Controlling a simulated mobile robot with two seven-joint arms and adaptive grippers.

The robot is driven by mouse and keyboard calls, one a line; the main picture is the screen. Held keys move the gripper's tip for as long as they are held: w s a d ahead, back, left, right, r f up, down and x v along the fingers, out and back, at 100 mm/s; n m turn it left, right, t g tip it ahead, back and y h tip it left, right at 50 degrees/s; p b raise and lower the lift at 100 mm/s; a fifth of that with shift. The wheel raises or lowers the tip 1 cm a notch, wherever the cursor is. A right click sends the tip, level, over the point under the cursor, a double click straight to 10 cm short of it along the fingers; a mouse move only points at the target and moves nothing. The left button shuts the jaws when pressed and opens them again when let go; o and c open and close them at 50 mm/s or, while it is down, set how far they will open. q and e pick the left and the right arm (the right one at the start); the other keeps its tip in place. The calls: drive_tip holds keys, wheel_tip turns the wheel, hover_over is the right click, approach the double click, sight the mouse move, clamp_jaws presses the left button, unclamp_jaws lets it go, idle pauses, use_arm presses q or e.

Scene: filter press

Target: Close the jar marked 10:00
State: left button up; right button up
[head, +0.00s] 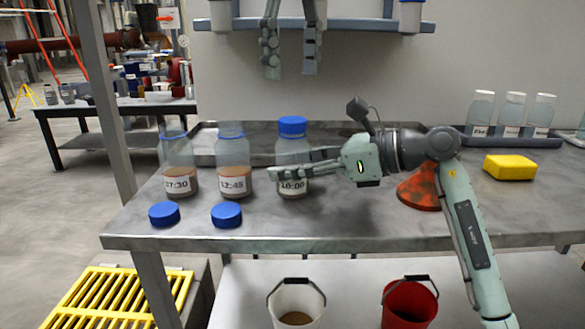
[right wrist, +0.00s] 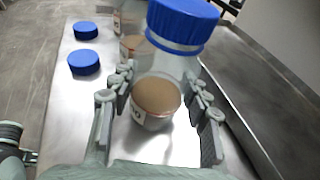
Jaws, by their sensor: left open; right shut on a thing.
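The jar marked 10:00 (head: 292,153) stands on the steel table, clear with brown content at the bottom. A blue cap (head: 292,126) sits on its mouth; I cannot tell how tight it is. My right gripper (head: 274,172) is shut around the lower body of this jar, partly covering its label. The right wrist view shows the jar (right wrist: 157,97) between both fingers, with the blue cap (right wrist: 183,20) on top. My left gripper (head: 291,66) is open and empty, pointing down above and behind the capped jar.
Jars marked 12:45 (head: 232,160) and probably 07:30 (head: 178,160) stand uncapped to the left. Blue caps (head: 164,214) (head: 227,214) lie in front of them. An orange funnel (head: 420,190), yellow sponge (head: 510,167) and racked bottles (head: 512,112) are at right. A shelf (head: 350,25) hangs above.

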sight(293, 119)
clamp_jaws()
use_arm(q)
drive_tip(key=n, duration=0.3)
drive_tip(key=shift+n, duration=0.4)
drive_tip(key=n, duration=0.5)
drive_tip(key=shift+f, duration=4)
drive_tip(key=shift+c, duration=0.2)
